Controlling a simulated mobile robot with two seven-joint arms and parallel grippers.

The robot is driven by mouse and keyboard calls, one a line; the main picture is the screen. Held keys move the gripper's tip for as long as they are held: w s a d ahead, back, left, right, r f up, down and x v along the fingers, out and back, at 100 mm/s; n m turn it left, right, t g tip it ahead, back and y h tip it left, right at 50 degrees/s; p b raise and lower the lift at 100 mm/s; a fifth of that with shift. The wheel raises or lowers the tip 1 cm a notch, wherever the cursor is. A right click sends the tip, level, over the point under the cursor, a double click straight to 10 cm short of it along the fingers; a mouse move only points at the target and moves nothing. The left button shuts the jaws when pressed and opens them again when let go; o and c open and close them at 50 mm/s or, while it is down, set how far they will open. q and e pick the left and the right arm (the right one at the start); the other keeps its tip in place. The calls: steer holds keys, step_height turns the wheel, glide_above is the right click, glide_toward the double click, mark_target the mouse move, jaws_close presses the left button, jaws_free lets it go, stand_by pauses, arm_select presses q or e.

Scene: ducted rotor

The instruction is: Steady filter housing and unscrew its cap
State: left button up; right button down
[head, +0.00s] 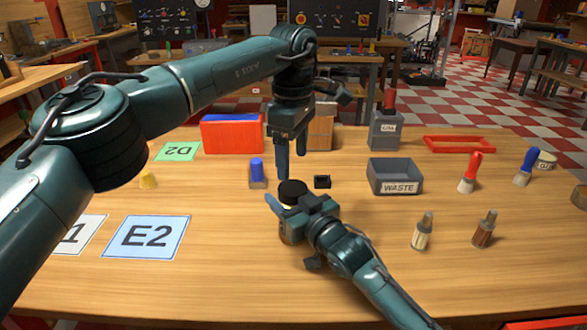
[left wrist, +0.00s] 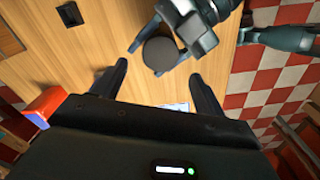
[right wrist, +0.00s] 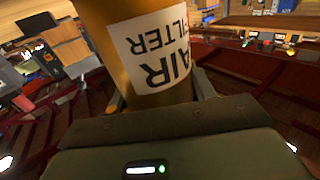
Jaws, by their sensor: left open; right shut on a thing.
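The filter housing is a gold cylinder with a white AIR FILTER label, large in the right wrist view (right wrist: 150,45). It stands upright on the table, mostly hidden behind my right gripper in the head view. Its round black cap (head: 292,190) is on top; the left wrist view shows the cap from above (left wrist: 160,54). My right gripper (head: 287,207) is shut on the housing below the cap. My left gripper (head: 290,165) is open and points down above the cap, slightly behind it. In the left wrist view its fingertips (left wrist: 159,72) are either side of the cap's near edge, apart from it.
A small black square part (head: 322,182) and a blue-topped item (head: 257,172) stand close by. An E2 mat (head: 146,237) lies left. The front middle table is clear.

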mark_target(293, 188)
arm_select(q)
steer(key=shift+r, duration=0.5)
steer(key=shift+f, duration=3.95)
steer(key=shift+c, duration=0.2)
steer(key=c, duration=0.9)
steer(key=o, duration=1)
steer(key=shift+o, duration=0.2)
steer(key=shift+r, duration=0.1)
steer(key=shift+r, duration=2.15)
arm_select(e)
steer(key=shift+c, duration=2.2)
jaws_free()
